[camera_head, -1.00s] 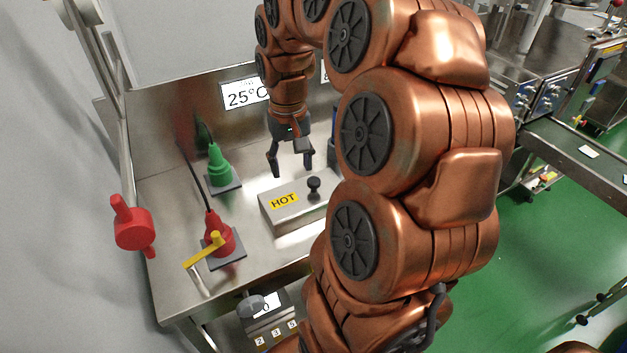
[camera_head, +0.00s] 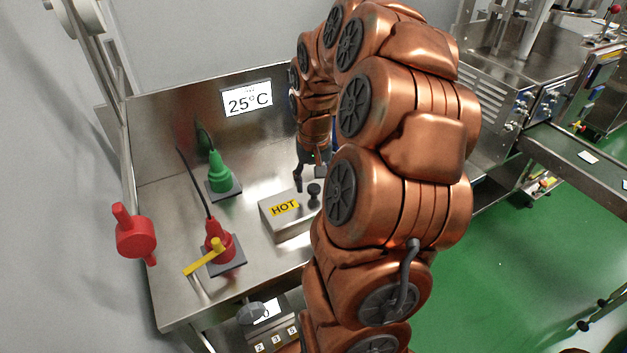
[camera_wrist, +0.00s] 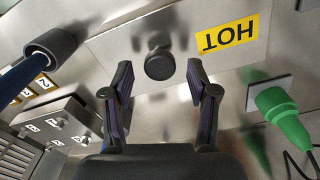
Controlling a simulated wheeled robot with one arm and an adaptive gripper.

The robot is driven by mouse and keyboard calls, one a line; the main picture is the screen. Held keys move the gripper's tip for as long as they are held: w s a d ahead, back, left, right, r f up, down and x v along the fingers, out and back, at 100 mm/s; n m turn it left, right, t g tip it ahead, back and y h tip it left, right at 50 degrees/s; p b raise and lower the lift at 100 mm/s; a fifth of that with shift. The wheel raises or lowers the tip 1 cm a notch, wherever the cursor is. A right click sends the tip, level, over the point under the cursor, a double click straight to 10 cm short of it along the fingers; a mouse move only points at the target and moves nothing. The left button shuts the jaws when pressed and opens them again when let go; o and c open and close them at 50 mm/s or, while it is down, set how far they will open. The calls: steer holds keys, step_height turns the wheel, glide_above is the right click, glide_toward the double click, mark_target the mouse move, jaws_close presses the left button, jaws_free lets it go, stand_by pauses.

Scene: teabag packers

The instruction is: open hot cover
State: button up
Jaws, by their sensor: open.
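The hot cover (camera_head: 287,230) is a steel box lid with a yellow HOT label (camera_head: 285,208) and a black knob (camera_head: 314,190) on top. It sits shut on the steel bench. My gripper (camera_head: 308,186) is just above and behind the knob, partly hidden by my own arm, which also covers the cover's right end. In the wrist view my gripper (camera_wrist: 160,85) is open, with the knob (camera_wrist: 159,64) between and just beyond its two fingertips. The fingers do not appear to touch it. The HOT label (camera_wrist: 226,36) is upside down to the right there.
A green plug-like fitting (camera_head: 219,170) and a red valve (camera_head: 219,240) with a yellow handle stand left of the cover. A red part (camera_head: 134,235) hangs at far left. A 25°C display (camera_head: 247,100) is on the back panel. A dark cylinder (camera_wrist: 50,45) shows in the wrist view.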

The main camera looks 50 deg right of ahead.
steer(key=shift+f, duration=0.25)
jaws_close()
stand_by(0.4)
